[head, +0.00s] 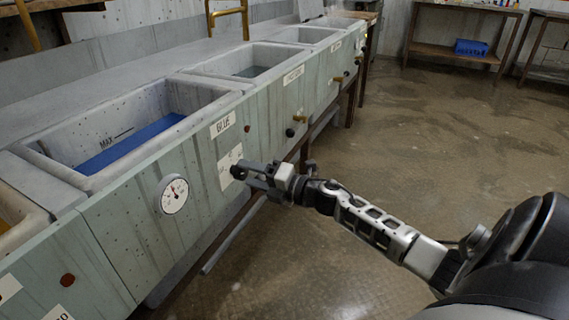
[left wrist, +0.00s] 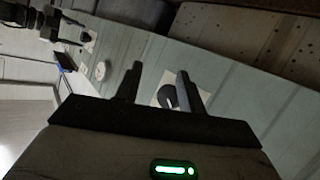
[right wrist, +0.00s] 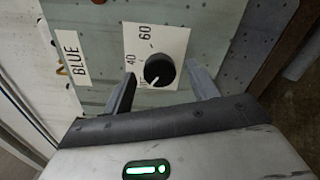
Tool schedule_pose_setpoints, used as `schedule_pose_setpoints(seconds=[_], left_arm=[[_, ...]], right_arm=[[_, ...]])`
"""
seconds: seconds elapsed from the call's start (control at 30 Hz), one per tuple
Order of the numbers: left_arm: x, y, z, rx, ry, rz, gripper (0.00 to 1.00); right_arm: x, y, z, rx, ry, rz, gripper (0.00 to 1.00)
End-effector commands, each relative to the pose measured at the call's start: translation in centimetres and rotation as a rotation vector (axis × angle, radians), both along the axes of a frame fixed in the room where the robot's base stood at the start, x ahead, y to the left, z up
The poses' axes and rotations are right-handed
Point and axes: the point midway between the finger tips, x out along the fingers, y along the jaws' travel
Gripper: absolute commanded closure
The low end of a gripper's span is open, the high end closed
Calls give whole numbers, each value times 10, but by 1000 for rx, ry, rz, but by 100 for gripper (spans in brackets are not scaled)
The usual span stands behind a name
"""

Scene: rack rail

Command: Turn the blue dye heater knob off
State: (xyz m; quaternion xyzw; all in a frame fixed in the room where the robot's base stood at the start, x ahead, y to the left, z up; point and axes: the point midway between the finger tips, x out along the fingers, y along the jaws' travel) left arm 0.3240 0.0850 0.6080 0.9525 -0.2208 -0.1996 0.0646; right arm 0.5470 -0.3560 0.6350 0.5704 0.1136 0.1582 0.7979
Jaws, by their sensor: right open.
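The blue dye heater knob (head: 236,172) is a round black knob on a white dial plate (head: 228,160), below the BLUE label (head: 222,124). In the right wrist view the knob (right wrist: 158,70) has a white mark toward its lower left edge; 40 and 60 are readable on the plate, and the lower lettering is partly hidden. My right gripper (head: 255,172) is open at the knob, and its fingers (right wrist: 163,88) show on either side of it; contact cannot be told. My left gripper (left wrist: 156,86) is open in the left wrist view, with another dark knob (left wrist: 168,96) visible between its fingers.
The blue vat (head: 140,140) holds blue liquid behind the panel. A round gauge (head: 174,195) sits left of the knob. A small dark red button (head: 247,129) and other knobs lie along the panel. The floor (head: 440,150) to the right is open.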

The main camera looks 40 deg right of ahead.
Motion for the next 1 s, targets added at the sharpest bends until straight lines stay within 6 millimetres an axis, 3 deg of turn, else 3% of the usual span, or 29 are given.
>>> schedule_pose_setpoints(seconds=[0.5, 0.7, 1.0], left_arm=[[0, 7, -15, 45, 97, 13, 60], [-1, 7, -20, 54, 117, 11, 60], [-2, 7, -23, 58, 126, 10, 60]], right_arm=[[-109, -44, 1, -1, 4, 0, 41], [-128, -53, 1, -2, 2, 0, 41], [-132, -54, 0, -2, 0, 1, 41]])
